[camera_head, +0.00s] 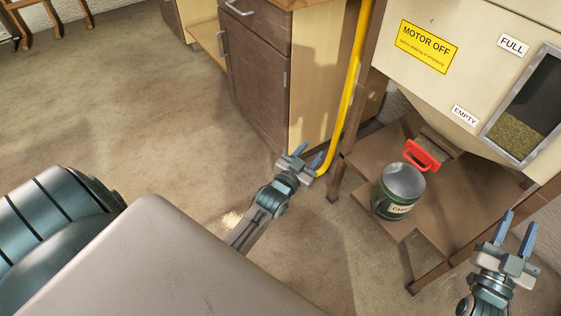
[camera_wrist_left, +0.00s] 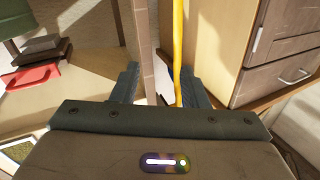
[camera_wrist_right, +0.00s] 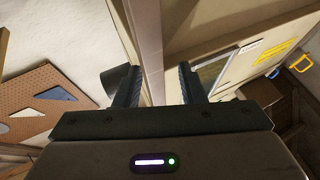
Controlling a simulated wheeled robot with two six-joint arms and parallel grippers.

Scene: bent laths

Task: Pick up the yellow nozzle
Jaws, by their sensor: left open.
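The yellow nozzle (camera_head: 354,75) is a long, thin yellow tube running down beside a brown post, bending left at its lower end. My left gripper (camera_head: 309,154) is open at that lower end. In the left wrist view the yellow tube (camera_wrist_left: 178,50) shows between the two fingers (camera_wrist_left: 157,82), closer to the right finger. The gripper hides its tip, and I cannot tell if a finger touches it. My right gripper (camera_head: 518,229) is open at the lower right of the head view, away from the tube. In the right wrist view its fingers (camera_wrist_right: 158,82) are apart.
A cream hopper (camera_head: 455,85) with a yellow sign stands on brown posts. Below it are a red handle (camera_head: 421,155) and a green can (camera_head: 398,190) on a brown shelf (camera_head: 440,212). A brown cabinet (camera_head: 262,75) stands behind the left gripper. Open carpet (camera_head: 110,95) lies left.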

